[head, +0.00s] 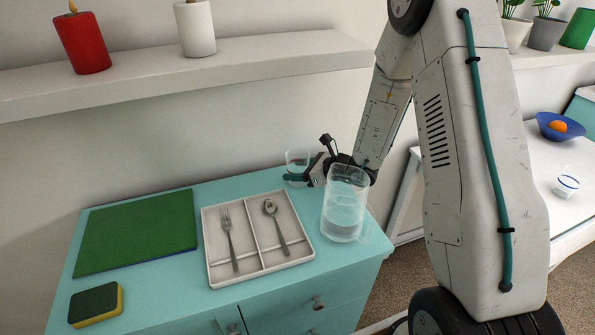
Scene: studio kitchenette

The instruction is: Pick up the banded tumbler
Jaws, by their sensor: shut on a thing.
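A clear glass tumbler (297,158) is at the back right of the teal cabinet, behind a clear pitcher. My gripper (297,178) is shut on this tumbler, with a dark teal finger across its side. The tumbler looks upright; I cannot tell whether it touches the cabinet top or whether it has a band. Another clear tumbler (567,182) with a blue band stands on the white table at the right, away from my gripper.
The clear pitcher (344,212) stands close in front of my gripper. A cutlery tray (211,238) with a fork and spoon, a green board (135,232) and a sponge (96,304) lie leftward. A shelf (250,62) with candles is above. A blue bowl (555,128) holds an orange fruit.

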